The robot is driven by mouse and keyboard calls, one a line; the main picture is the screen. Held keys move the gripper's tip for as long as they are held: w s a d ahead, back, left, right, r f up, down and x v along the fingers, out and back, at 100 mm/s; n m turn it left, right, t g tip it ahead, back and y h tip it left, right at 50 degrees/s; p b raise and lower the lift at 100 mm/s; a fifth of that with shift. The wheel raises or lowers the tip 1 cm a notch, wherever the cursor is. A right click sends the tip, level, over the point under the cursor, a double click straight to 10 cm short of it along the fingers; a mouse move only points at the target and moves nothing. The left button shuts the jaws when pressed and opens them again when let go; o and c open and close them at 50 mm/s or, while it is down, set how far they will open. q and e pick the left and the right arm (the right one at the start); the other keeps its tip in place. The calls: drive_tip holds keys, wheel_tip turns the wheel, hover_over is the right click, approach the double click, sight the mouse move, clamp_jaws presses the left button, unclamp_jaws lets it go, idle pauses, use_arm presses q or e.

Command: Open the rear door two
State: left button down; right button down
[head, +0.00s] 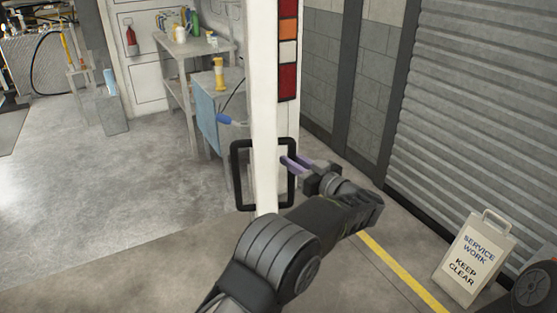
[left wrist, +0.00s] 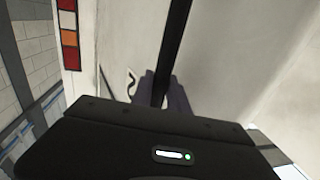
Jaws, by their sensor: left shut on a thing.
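The rear door (head: 263,80) is a tall white panel seen nearly edge-on in the head view, with a strip of red, orange and white reflectors (head: 288,50) on its right side. A black looped handle (head: 237,175) shows around its lower part. My left gripper (head: 288,163) has purple fingers closed on the right upright of the handle. In the left wrist view the fingers (left wrist: 161,92) sit on both sides of the black handle bar (left wrist: 176,40), and the white door surface (left wrist: 235,60) lies behind. My right gripper is in neither view.
A "Service work keep clear" sign (head: 474,260) stands at lower right by a wheel (head: 535,287). A ribbed shutter (head: 480,120) closes the right side. A workbench (head: 190,48) and a blue-sided cart (head: 208,112) stand behind the door. The grey floor at left is clear.

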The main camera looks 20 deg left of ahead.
use_arm(q)
drive_tip(key=shift+w+d+r, duration=0.25)
drive_tip(key=shift+w+d, duration=0.1)
drive_tip(key=c, duration=1.6)
unclamp_jaws()
drive_tip(key=shift+o, duration=0.5)
drive_tip(key=shift+w+a+f, duration=0.1)
drive_tip(key=shift+f, duration=0.05)
drive_tip(key=shift+o, duration=1)
drive_tip(key=shift+d+f, duration=0.1)
drive_tip(key=shift+d, duration=0.1)
